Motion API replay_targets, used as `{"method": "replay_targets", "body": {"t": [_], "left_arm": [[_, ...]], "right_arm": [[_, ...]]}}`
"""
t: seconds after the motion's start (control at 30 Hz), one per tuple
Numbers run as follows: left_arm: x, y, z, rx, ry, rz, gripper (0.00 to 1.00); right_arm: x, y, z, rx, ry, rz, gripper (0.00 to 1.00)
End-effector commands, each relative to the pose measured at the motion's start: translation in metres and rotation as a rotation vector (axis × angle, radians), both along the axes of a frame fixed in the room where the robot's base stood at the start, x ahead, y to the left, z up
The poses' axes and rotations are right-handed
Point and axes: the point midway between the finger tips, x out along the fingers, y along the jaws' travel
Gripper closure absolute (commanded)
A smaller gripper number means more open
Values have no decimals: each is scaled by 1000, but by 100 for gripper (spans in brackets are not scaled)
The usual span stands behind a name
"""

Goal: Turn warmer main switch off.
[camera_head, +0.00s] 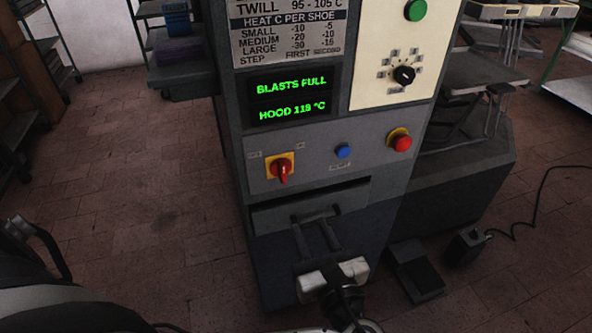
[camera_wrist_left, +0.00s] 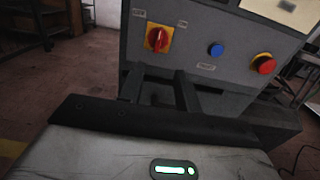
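The main switch looks to be the red rotary knob (camera_head: 281,170) on a yellow plate, at the left of the grey machine panel. Its grip stands roughly upright; the small labels beside it are too blurred to read. It also shows in the left wrist view (camera_wrist_left: 157,39). My left gripper (camera_head: 309,222) is below the knob, in front of the panel, apart from it. Its two dark fingers are spread with nothing between them; they also show in the left wrist view (camera_wrist_left: 159,76). My right gripper is not in view.
A blue button (camera_head: 344,151) and a red button (camera_head: 399,142) sit right of the knob. Above, a display (camera_head: 291,98) reads "BLASTS FULL" and "HOOD 118 °C". A black selector dial (camera_head: 404,75) and green button (camera_head: 415,10) are higher. A foot pedal (camera_head: 416,275) lies on the floor.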

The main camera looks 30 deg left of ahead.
Motion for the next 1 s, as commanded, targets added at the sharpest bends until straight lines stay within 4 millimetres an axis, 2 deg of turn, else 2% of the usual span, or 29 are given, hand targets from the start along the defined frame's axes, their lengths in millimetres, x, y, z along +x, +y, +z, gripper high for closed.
{"method": "replay_targets", "body": {"t": [0.23, 0.6, 0.8, 1.0], "left_arm": [[28, 34, 1, 4, -2, 2, 66], [79, 93, 0, 1, 0, 3, 66], [95, 112, 0, -1, 0, 1, 66], [100, 118, 0, -2, 2, 1, 66]], "right_arm": [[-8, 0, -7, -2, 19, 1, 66], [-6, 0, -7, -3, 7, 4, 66], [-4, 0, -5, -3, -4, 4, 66], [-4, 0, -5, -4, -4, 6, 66]]}}
